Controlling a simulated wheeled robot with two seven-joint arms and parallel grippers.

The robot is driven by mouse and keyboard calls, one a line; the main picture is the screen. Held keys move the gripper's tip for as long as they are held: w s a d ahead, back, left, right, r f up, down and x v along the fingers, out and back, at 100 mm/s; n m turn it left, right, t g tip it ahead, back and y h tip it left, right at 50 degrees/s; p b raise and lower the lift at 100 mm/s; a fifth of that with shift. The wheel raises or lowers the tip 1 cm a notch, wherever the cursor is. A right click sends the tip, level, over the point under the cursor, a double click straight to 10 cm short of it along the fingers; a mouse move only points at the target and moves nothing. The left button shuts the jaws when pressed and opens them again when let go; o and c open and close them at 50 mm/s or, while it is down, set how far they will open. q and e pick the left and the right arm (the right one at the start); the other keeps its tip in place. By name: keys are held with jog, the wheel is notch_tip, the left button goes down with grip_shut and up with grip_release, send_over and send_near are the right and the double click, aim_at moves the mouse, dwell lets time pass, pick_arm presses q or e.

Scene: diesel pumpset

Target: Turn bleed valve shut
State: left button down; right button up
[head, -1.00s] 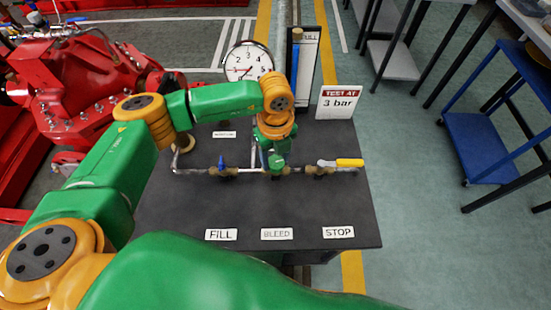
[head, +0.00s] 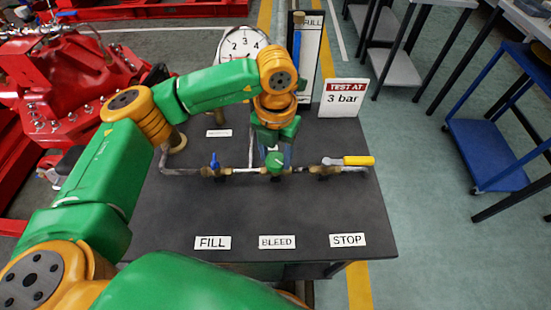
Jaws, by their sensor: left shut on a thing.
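The bleed valve (head: 274,161) has a green round handle and sits mid-pipe, behind the BLEED label (head: 277,242). My left gripper (head: 274,151) reaches down from above and is shut on this handle; my wrist hides part of the grip. The fill valve (head: 214,164), with a blue handle, is to the left on the same pipe. The stop valve (head: 347,161), with a yellow lever lying along the pipe, is to the right. My right gripper is not in view.
A dial gauge (head: 240,44) stands behind my arm, partly hidden. A "TEST AT 3 bar" sign (head: 344,98) stands at the bench's back right. The dark bench top (head: 180,210) is clear in front of the pipe. A red pumpset (head: 70,85) is at left.

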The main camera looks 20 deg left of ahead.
aim_at(276, 159)
pick_arm(q)
jog(key=m+b, duration=0.3)
jog(key=m, duration=0.2)
jog(key=shift+f+m, duration=0.1)
jog(key=shift+m, duration=0.2)
jog(key=shift+d+m+b, duration=0.1)
jog(key=shift+m+b, duration=0.7)
jog(key=shift+m, duration=1.4)
jog(key=shift+c, duration=1.2)
grip_release()
notch_tip(276, 159, up, 7)
jog(key=shift+r, duration=0.2)
